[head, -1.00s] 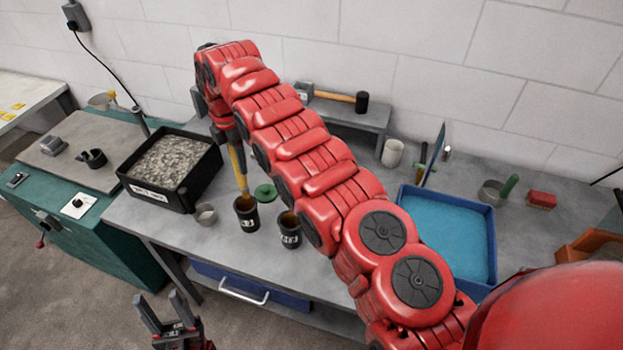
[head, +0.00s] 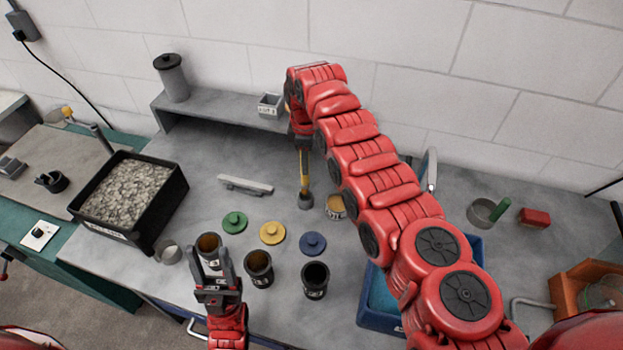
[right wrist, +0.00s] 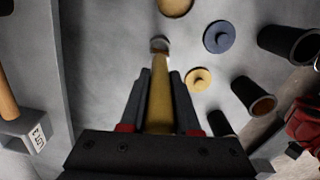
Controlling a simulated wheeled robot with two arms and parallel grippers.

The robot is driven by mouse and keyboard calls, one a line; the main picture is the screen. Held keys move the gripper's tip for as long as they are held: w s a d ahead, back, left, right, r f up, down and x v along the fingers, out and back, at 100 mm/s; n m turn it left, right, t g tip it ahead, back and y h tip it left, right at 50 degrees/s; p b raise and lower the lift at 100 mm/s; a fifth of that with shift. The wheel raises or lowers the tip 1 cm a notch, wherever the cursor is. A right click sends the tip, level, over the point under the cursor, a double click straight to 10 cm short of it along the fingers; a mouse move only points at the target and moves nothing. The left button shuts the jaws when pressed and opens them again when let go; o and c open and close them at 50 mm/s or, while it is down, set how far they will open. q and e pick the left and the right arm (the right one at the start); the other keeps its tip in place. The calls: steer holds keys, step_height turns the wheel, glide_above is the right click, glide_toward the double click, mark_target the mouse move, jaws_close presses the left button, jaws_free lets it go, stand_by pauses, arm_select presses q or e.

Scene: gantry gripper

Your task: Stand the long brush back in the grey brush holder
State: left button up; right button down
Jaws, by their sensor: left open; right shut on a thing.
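My right gripper (head: 303,140) is shut on a yellow-handled tool (head: 304,178), which I take for the long brush. It hangs roughly upright behind the coloured lids, beside a small tan-topped pot (head: 335,206). In the right wrist view the brush (right wrist: 160,100) runs out between the fingers to a grey end; I cannot tell whether this touches the bench. My left gripper (head: 216,270) is open and empty, in front of the black cups. I cannot make out the grey brush holder for sure; a light grey cup seen earlier is now hidden by my right arm.
Black cups (head: 259,268) stand along the bench front, with green, yellow and blue lids (head: 313,243) behind. A black gravel tray (head: 165,205) is left, a blue tray (head: 375,300) under my right arm. A shelf (head: 215,108) holds a labelled grey box (head: 270,104).

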mark_target(306, 177)
step_height(306, 177, down, 6)
steer(key=b, duration=0.2)
steer(key=shift+f+b, duration=0.15)
steer(key=shift+b, duration=0.2)
steer(key=c, duration=0.6)
jaws_free()
steer(key=shift+c, duration=0.2)
